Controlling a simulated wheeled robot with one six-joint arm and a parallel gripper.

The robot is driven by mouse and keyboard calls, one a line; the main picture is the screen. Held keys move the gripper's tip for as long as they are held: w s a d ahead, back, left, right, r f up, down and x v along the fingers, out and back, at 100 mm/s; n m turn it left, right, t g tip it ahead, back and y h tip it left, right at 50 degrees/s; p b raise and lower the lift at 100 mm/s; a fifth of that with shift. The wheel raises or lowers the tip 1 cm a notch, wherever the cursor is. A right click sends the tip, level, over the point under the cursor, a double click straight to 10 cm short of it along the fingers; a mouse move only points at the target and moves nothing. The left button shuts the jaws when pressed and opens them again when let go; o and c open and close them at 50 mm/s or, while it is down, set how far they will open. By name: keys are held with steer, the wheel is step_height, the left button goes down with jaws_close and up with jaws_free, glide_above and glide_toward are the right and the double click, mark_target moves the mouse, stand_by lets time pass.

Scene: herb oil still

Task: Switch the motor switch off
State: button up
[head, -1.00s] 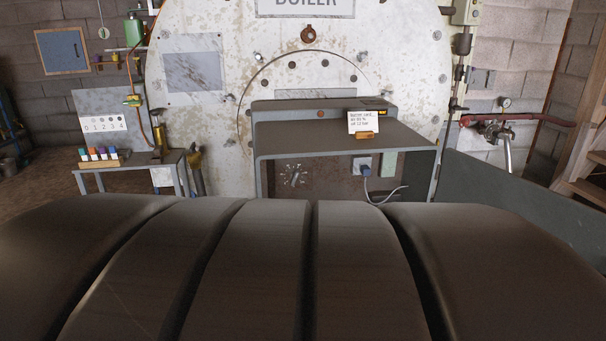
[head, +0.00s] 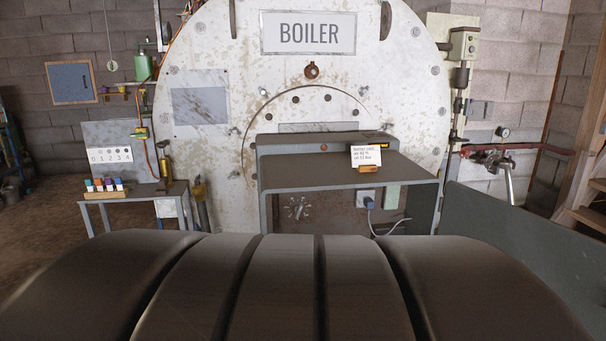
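No switch in the head view carries a readable motor label. My gripper is not in view.
The grey bench (head: 322,169) stands before the white boiler (head: 215,65) and bears a written card (head: 366,157). A small table (head: 148,190) with coloured bottles stands left. A grey panel (head: 520,240) and red pipe valve (head: 490,157) are right. Floor shows at far left.

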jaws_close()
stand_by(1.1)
